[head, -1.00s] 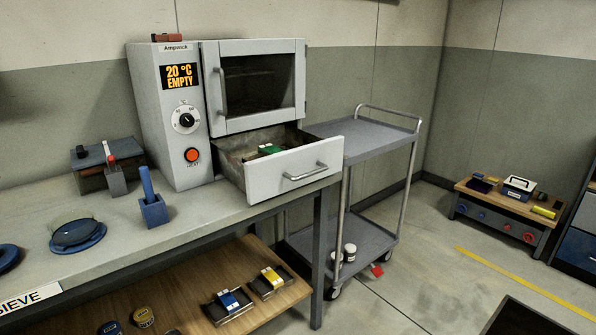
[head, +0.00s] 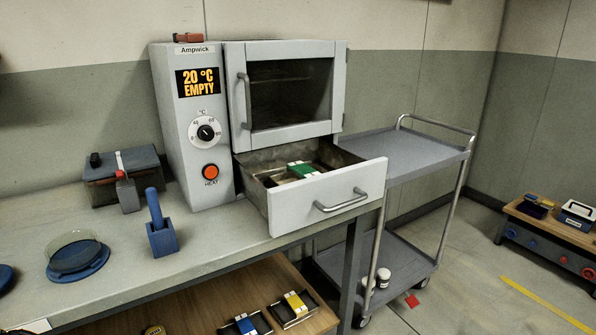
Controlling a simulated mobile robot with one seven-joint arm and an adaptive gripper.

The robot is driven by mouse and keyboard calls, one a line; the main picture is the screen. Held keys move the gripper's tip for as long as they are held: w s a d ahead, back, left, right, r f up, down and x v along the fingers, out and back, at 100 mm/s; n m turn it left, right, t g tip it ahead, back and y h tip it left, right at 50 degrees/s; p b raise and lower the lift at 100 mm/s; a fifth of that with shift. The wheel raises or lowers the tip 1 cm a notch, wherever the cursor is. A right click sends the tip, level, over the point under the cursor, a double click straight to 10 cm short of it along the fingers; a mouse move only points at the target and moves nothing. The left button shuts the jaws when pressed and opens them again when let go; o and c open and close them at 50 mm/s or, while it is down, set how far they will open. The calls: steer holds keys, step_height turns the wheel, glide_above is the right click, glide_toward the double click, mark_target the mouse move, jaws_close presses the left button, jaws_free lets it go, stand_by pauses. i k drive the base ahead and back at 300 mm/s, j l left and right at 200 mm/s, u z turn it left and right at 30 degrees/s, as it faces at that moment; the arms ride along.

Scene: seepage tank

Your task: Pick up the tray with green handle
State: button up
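A tray with a green handle (head: 302,170) lies inside the pulled-out drawer (head: 326,201) under the oven (head: 285,90). Only its top shows, with a green part and a white part; the drawer front hides the rest. Two similar trays, one with a blue handle (head: 245,324) and one with a yellow handle (head: 294,303), lie on the wooden shelf below the bench. My gripper is not in view.
The oven door is shut and its display (head: 199,83) reads 20 °C EMPTY. A grey trolley (head: 408,153) stands right of the drawer with a bare top. The bench (head: 205,240) holds a blue holder (head: 162,238) and a sieve (head: 75,256).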

mark_target(297, 170)
steer(key=i+l+u, duration=0.1)
steer(key=i, duration=0.45)
steer(key=i+l, duration=0.25)
steer(key=l, duration=0.15)
steer(key=i+l+z, duration=0.1)
steer(key=i+l, duration=0.2)
steer(key=l, duration=0.1)
